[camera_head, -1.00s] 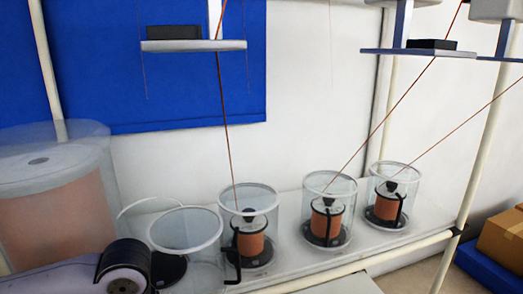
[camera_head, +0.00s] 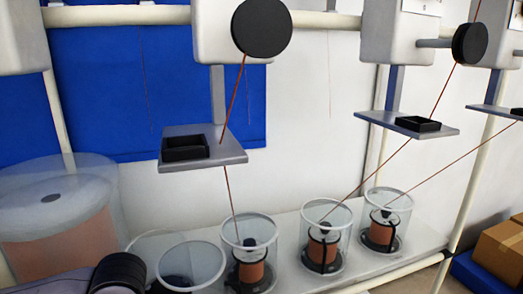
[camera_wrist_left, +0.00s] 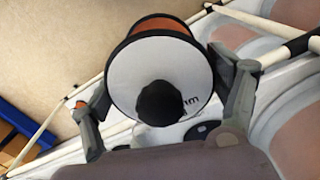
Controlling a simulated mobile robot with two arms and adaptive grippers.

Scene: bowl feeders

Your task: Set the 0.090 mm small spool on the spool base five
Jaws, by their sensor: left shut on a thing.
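My left gripper (camera_wrist_left: 165,90) is shut on a small spool (camera_wrist_left: 140,75) with a white face, a black hub cap and orange-brown wire at its rim. Printing on the face is only partly visible, so its size cannot be read. No base number is legible. My right gripper is not in view.
Three clear cylinders to the right hold copper-coloured spools (camera_head: 251,271) with wires running up. A large clear drum (camera_head: 60,230) stands at left. Shelves with black trays (camera_head: 185,148) hang above. A rail (camera_head: 400,264) runs along the front edge. Boxes (camera_head: 498,247) lie at far right.

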